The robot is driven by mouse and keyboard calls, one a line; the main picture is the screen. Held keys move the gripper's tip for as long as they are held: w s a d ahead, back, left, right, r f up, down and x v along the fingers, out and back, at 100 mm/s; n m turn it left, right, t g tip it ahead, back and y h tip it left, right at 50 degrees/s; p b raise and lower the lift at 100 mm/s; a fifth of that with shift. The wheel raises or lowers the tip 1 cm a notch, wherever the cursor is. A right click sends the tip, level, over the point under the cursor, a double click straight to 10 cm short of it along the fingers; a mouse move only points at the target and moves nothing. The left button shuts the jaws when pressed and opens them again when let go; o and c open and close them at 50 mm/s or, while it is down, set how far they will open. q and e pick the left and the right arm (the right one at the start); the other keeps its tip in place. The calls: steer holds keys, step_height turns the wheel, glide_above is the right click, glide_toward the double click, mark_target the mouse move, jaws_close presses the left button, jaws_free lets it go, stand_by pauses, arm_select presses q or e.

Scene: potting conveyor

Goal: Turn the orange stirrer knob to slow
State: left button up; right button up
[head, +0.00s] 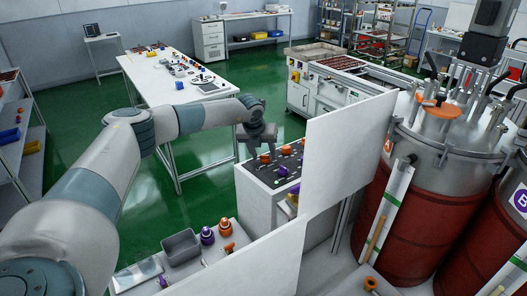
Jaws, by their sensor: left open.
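A dark control panel (256,171) slopes on top of a white console left of the middle. It carries several orange and purple knobs. One orange knob (264,158) is at its left, and another orange knob (286,150) is farther right. I cannot read labels, so I cannot tell which is the stirrer knob or where it points. My left gripper (260,153) is open, fingers down, over the left orange knob. I cannot tell whether the fingers touch it. My right gripper is not in view.
A white upright board (347,150) stands right of the panel and hides part of the console. Red and steel tanks (440,190) stand at the right. A grey bin (181,246) and purple and orange parts lie on the front bench. Green floor is clear at left.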

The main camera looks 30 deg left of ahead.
arm_select(q)
steer(key=c, duration=1.1)
steer(key=shift+o, duration=0.2)
steer(key=shift+f+m+b, duration=0.2)
steer(key=shift+m+b, duration=0.1)
steer(key=shift+b, duration=0.45)
steer(key=m+h+b, duration=0.1)
steer(key=b, duration=0.1)
steer(key=m+h+b, duration=0.1)
steer(key=m+b, duration=0.2)
steer(key=b, duration=0.2)
steer(key=shift+a+f+m+t+h, duration=0.15)
steer(key=shift+a+m+t+h, duration=0.15)
steer(key=shift+m+h, duration=0.1)
steer(key=shift+a+r+m+h+b, duration=0.15)
steer(key=shift+m+h+b, duration=0.25)
steer(key=shift+m+b, duration=0.35)
steer(key=shift+d+r+m+h+b, duration=0.1)
steer(key=shift+m+h+b, duration=0.35)
steer(key=shift+m, duration=0.4)
steer(key=o, duration=1.1)
steer(key=shift+c, duration=0.2)
